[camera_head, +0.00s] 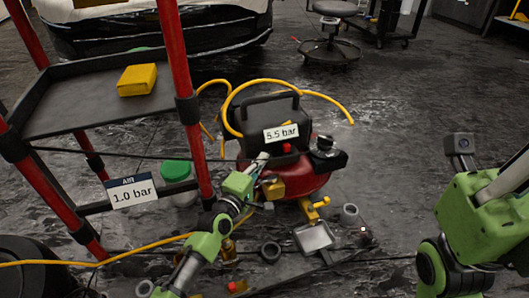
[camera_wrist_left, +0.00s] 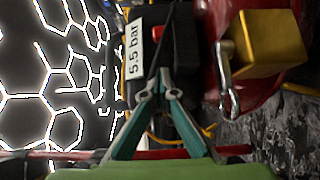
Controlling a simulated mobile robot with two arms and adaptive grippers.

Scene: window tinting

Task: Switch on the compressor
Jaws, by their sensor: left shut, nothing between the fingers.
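The compressor (camera_head: 305,180) stands on the floor in the middle of the head view, with a red tank, a black top and handle, and a "5.5 bar" label. A small red knob or button (camera_head: 287,148) is on its front below the label; a red part also shows in the left wrist view (camera_wrist_left: 241,33). My left gripper (camera_head: 262,157) is shut and empty, its tips close to the compressor's black front, left of the red button. In the left wrist view its closed tips (camera_wrist_left: 163,74) point at the black housing beside the label; touching cannot be told. My right gripper is out of view.
A cart with red posts and black shelves (camera_head: 60,105) stands left, holding a yellow block (camera_head: 137,79) and a "1.0 bar" sign (camera_head: 132,192). A yellow hose (camera_head: 260,82) loops over the compressor. A stool (camera_head: 331,45) stands behind.

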